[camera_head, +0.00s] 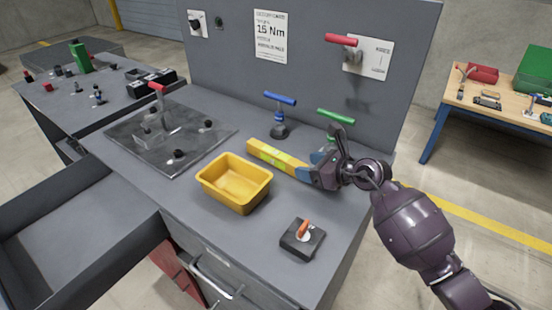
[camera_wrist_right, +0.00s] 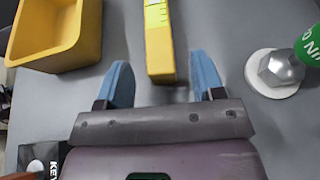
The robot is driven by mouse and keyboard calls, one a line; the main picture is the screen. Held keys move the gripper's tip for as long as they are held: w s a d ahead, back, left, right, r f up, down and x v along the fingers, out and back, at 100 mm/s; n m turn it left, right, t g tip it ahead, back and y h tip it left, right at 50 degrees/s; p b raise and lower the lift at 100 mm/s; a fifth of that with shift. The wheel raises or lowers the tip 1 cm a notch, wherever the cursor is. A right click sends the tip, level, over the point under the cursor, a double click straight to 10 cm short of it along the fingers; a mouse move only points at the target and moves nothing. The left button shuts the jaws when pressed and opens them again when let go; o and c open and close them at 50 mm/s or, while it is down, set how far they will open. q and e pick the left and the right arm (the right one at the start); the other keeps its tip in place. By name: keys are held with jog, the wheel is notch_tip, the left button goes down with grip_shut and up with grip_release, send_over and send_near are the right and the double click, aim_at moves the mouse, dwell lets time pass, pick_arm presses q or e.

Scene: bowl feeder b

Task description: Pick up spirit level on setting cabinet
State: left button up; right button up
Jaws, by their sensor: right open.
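The spirit level (camera_head: 276,156) is a yellow bar lying on the grey top of the setting cabinet (camera_head: 225,125), behind and right of the yellow bin. My right gripper (camera_head: 310,168) is low over the top at the level's right end, with its blue fingers open. In the right wrist view the level (camera_wrist_right: 159,40) points toward the gap between the open fingers (camera_wrist_right: 162,82), with its near end about at the fingertips and clear space on both sides. The gripper holds nothing. My left gripper is not in view.
A yellow bin (camera_head: 235,203) stands in front of the level. A blue-handled tool (camera_head: 280,115) and a green-handled tool (camera_head: 335,116) stand behind it. A black box with an orange switch (camera_head: 303,238) sits at the front right. An upright panel (camera_head: 230,60) closes the back.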

aim_at(297, 163)
jog(key=x, duration=0.4)
jog(key=shift+w+a, duration=0.25)
jog(key=shift+a, duration=0.15)
jog(key=shift+c, duration=0.2)
jog(key=shift+r, duration=0.1)
jog(key=c, duration=1.1)
jog(key=shift+o, duration=0.2)
